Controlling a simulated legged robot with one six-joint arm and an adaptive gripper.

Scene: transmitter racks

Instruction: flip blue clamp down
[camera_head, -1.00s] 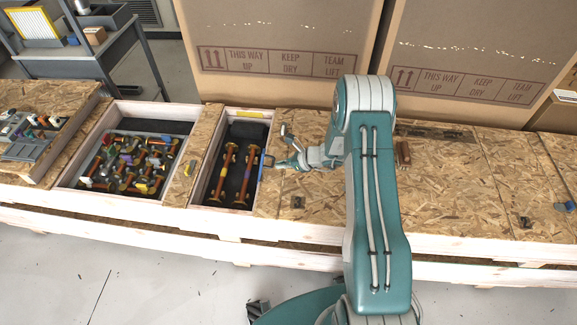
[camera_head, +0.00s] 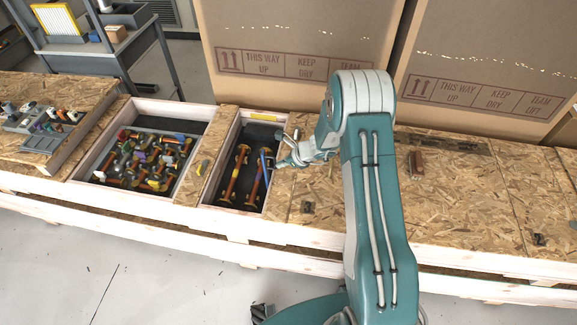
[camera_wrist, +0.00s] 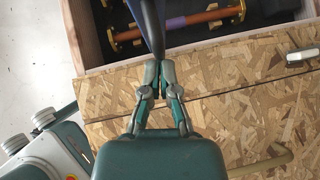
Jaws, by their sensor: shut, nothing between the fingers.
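The blue clamp (camera_head: 264,161) is a thin blue bar at the right side of the narrow crate compartment (camera_head: 208,191) in the head view. In the wrist view it is a dark blue bar (camera_wrist: 151,25) running up from my fingertips over the compartment edge. My gripper (camera_wrist: 160,64) is shut, with its fingertips against or right beside the clamp's near end; the exact contact is hard to tell. In the head view my gripper (camera_head: 279,163) is at the compartment's right wall. Orange rods (camera_head: 231,182) with brass ends lie inside on dark lining.
A wider compartment (camera_head: 160,107) of mixed coloured parts lies to the left. A grey tray (camera_head: 40,140) of small items is farther left. Large cardboard boxes (camera_head: 300,35) stand behind.

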